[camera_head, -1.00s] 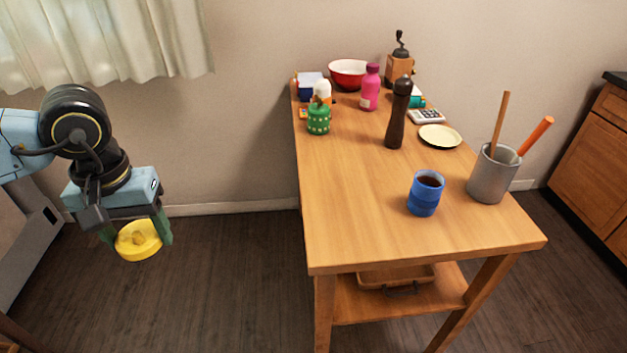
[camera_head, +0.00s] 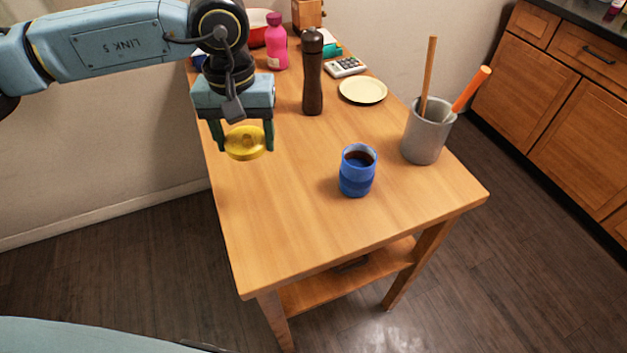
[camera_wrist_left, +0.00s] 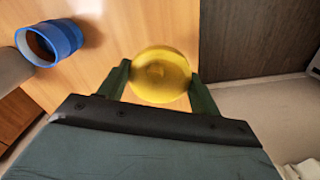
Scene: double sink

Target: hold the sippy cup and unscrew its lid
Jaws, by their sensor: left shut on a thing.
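A round yellow lid (camera_head: 246,143) is held flat between the fingers of my left gripper (camera_head: 243,138), above the left side of the table. In the left wrist view the lid (camera_wrist_left: 161,74) fills the gap between the two green fingertips. A blue cup (camera_head: 357,172) stands upright on the table to the right of the gripper, apart from it. Its top is open and shows a dark inside. The cup also shows in the left wrist view (camera_wrist_left: 60,38). My right gripper is not in view.
A grey utensil holder (camera_head: 425,135) with two long handles stands right of the cup. A dark pepper mill (camera_head: 312,80), a pale plate (camera_head: 362,91), a calculator (camera_head: 346,67) and a pink bottle (camera_head: 276,48) are behind. The table's (camera_head: 270,225) front left is clear.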

